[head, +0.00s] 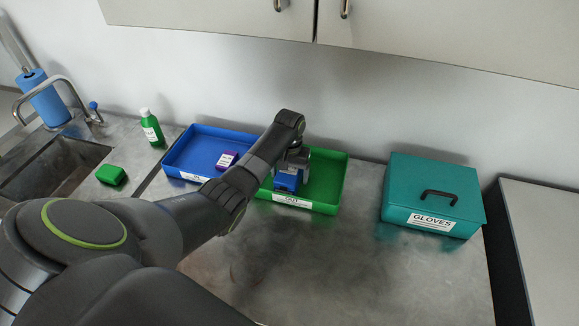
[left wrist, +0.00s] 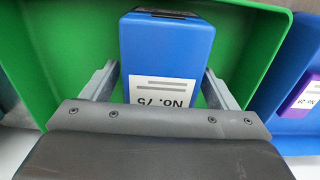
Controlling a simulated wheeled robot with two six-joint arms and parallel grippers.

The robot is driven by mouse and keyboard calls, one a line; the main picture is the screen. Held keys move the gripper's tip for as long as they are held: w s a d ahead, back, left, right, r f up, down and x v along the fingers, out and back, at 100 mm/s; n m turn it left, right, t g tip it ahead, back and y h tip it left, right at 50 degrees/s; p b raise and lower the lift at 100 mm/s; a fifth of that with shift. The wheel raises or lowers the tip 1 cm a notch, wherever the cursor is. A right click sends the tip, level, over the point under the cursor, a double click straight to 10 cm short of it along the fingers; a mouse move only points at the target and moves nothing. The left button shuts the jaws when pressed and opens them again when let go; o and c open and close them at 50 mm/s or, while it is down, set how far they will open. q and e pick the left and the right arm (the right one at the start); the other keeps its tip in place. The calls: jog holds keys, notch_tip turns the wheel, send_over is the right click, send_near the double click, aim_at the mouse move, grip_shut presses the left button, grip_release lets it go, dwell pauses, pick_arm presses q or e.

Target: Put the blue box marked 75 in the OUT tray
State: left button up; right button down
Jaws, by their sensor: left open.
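The blue box marked No. 75 (head: 287,181) is inside the green OUT tray (head: 328,178) on the counter, towards the tray's left side. It also shows in the left wrist view (left wrist: 165,50), with its label upside down there and the green tray floor around it. My left gripper (head: 294,163) is over the box, pointing down. Its jaws (left wrist: 158,82) are open, one finger on each side of the box, with a gap showing at the left finger. The underside of the box is hidden. My right gripper is not in view.
A blue tray (head: 190,155) with a purple box (head: 227,160) stands left of the OUT tray. A teal gloves box (head: 430,190) stands to the right. A green bottle (head: 152,130), green block (head: 111,175) and sink (head: 50,165) are at left. The front counter is clear.

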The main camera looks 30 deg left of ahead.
aim_at(290, 169)
pick_arm(q)
notch_tip(290, 169, up, 11)
jog(key=shift+r+b, duration=0.1)
jog(key=shift+b, duration=0.95)
jog(key=shift+r, duration=0.45)
